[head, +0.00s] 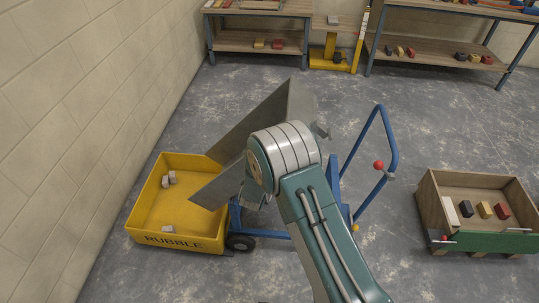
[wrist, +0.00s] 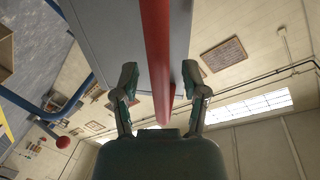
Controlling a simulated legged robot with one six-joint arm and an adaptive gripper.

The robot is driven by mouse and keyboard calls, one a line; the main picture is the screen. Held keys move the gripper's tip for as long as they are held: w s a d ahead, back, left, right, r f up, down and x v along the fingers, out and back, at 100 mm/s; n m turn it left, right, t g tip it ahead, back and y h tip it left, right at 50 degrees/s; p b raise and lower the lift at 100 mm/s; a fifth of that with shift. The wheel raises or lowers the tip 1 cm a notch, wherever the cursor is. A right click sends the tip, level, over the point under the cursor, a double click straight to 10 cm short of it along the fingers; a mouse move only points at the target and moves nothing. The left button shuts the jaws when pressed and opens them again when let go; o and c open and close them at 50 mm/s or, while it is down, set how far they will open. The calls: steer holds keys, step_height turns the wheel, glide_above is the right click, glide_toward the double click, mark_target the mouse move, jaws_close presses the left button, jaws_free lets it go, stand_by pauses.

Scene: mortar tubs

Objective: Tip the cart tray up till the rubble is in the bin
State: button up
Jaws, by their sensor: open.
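The grey cart tray (head: 262,118) is tipped up steeply, its low open end over the right edge of the yellow bin (head: 190,242) marked RUBBLE. Several grey rubble pieces (head: 168,228) lie on the bin floor. My arm hides much of the tray's inside, so I cannot tell whether rubble is in it. In the wrist view my gripper (wrist: 159,76) is open, its fingers on either side of a red bar (wrist: 156,45) that runs along the grey tray (wrist: 103,30). My gripper is hidden behind my arm in the head view.
The cart's blue push handle (head: 391,140) has a red knob (head: 378,165) and stands right of my arm. A wooden crate (head: 430,205) with coloured blocks is at the right. A block wall borders the bin's left.

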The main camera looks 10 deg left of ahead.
steer(key=v, duration=1.2)
steer(key=shift+f, duration=0.1)
steer(key=s+d+r+n+g+y, duration=0.1)
steer(key=d+r+n+g+y, duration=0.25)
steer(key=r, duration=0.65)
steer(key=d+r+n+g+y, duration=0.2)
steer(key=d+r, duration=0.3)
steer(key=r, duration=0.5)
steer(key=s+d+r+n+g+h, duration=0.1)
steer(key=s+d+r+n+g, duration=0.1)
steer(key=s+d, duration=0.6)
steer(key=s+d+r+n+g+h, duration=0.2)
steer(key=s+d, duration=0.6)
steer(key=s, duration=0.8)
step_height(320, 180, up, 3)
steer(key=shift+f+g, duration=0.25)
steer(key=shift+g, duration=0.3)
